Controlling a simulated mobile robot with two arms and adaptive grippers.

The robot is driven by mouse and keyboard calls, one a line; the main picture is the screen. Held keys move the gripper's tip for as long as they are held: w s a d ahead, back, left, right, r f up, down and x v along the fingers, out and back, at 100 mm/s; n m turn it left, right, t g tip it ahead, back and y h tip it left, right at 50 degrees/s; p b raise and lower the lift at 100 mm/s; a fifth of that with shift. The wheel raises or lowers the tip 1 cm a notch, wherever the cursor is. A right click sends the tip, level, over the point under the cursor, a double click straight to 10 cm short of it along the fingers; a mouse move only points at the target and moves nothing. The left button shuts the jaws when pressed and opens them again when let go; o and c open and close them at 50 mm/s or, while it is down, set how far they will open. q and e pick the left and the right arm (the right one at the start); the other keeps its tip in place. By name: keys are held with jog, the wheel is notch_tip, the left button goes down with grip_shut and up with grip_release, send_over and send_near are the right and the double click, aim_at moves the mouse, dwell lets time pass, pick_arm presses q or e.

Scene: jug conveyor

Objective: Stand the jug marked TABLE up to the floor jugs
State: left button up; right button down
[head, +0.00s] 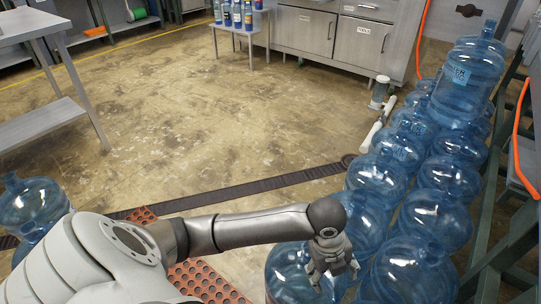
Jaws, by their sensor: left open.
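Several blue clear water jugs stand close together on the floor along the right side, such as the front jug (288,278) and another jug (436,218). A labelled jug (467,82) sits above the others at the back right, its neck toward the top. I cannot read its label for sure, and I cannot make out the word TABLE on any jug. My left gripper (333,277) is open, fingers down, in front of the near floor jugs, and hides part of them. I cannot tell whether it touches one. My right gripper is not in view.
Two more jugs (32,204) stand at the left edge. A red perforated mat (212,284) lies beneath my arm, near a dark floor drain (255,187). A steel table (35,28) is at upper left, and cabinets (335,35) are at the back. The middle floor is clear.

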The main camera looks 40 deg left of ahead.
pick_arm(q)
jog(key=s+d+f+n+t+h, duration=0.1)
jog(key=s+d+n+t, duration=0.1)
jog(key=s+n, duration=0.7)
jog(key=s+a+n+y, duration=0.1)
jog(key=s+a+n, duration=0.2)
jog(key=n, duration=0.4)
jog(key=s+a+f+n+y, duration=0.1)
jog(key=s+a+n, duration=0.2)
jog(key=a+n, duration=0.3)
jog(key=shift+n+y, duration=0.4)
jog(key=shift+n, duration=0.1)
